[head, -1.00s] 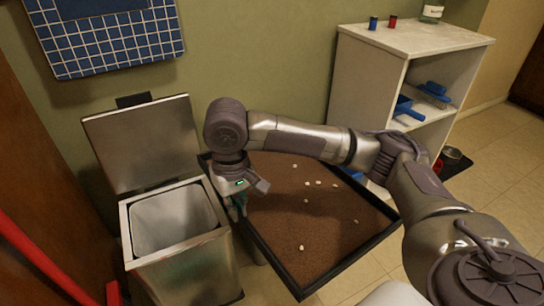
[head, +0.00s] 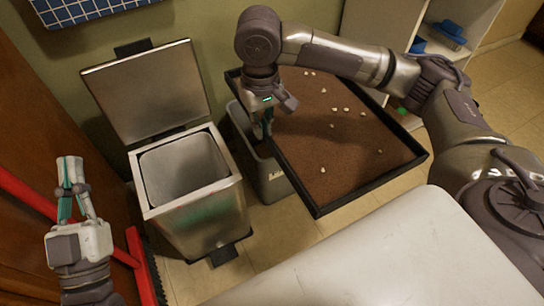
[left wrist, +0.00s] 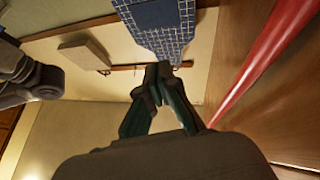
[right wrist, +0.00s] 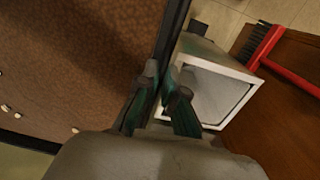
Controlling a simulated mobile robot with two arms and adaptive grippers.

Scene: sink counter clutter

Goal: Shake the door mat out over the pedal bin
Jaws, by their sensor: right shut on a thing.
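The door mat (head: 340,150) is a brown sheet with a black rim and several pale crumbs on top. It is held out to the right of the pedal bin, apart from it. My right gripper (head: 267,130) is shut on the mat's left edge; the right wrist view shows its fingers (right wrist: 160,85) at the black rim. The steel pedal bin (head: 228,190) has its lid (head: 145,90) up and its opening clear. My left gripper (head: 70,165) is empty, left of the bin, fingertips together; they also meet in the left wrist view (left wrist: 158,75).
A grey bin (head: 272,183) stands partly under the mat. A red-handled broom (head: 30,195) leans at the left, near my left gripper. A pale surface (head: 390,255) fills the front. A white shelf unit (head: 480,25) with blue brushes stands behind right. A blue checked cloth hangs above.

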